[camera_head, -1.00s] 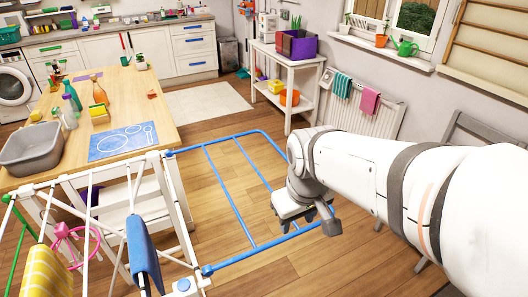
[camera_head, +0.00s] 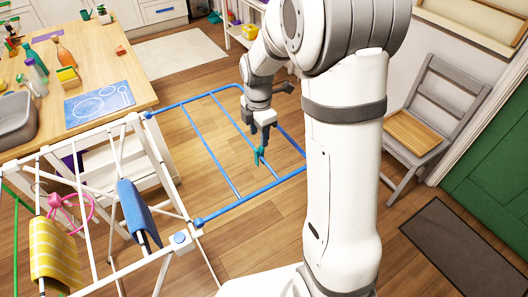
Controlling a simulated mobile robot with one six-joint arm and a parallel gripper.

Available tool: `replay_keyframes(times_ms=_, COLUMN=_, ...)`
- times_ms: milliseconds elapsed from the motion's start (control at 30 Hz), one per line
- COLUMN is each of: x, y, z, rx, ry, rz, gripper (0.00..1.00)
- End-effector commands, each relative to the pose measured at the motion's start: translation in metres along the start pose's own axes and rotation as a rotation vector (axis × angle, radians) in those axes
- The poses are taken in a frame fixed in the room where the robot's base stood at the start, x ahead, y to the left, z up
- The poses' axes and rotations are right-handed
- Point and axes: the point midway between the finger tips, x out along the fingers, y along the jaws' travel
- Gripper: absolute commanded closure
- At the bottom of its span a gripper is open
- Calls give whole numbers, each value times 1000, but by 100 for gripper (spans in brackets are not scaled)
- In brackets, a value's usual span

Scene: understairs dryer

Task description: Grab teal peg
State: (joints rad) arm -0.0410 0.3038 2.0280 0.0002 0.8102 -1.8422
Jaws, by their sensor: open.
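The teal peg (camera_head: 259,156) is small and stands upright at an inner bar of the blue fold-out wing (camera_head: 222,171) of the drying rack. It looks clipped on that bar, but its lower part is too small to be sure. My gripper (camera_head: 261,145) points down from above, open, with its fingertips at the top of the peg. I cannot tell whether the fingers are on both sides of it or touch it.
The white rack (camera_head: 95,142) holds a yellow striped cloth (camera_head: 54,250), a blue cloth (camera_head: 136,207) and a pink hanger (camera_head: 72,212). A wooden table (camera_head: 125,72) stands behind. A grey chair (camera_head: 418,130) and dark mat (camera_head: 462,250) are at right.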

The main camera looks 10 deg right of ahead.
Motion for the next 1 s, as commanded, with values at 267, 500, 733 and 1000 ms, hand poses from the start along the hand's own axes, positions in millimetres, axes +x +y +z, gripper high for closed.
replay_keyframes(times_ms=267, x=34, y=5, z=1, rx=0, ry=1, rz=-4, gripper=56)
replay_keyframes(times_ms=500, x=55, y=5, z=1, rx=0, ry=0, rz=0, gripper=56)
replay_keyframes(times_ms=733, x=55, y=6, z=0, rx=0, ry=0, rz=0, gripper=60)
replay_keyframes(times_ms=1000, x=54, y=6, z=0, rx=0, ry=0, rz=1, gripper=83)
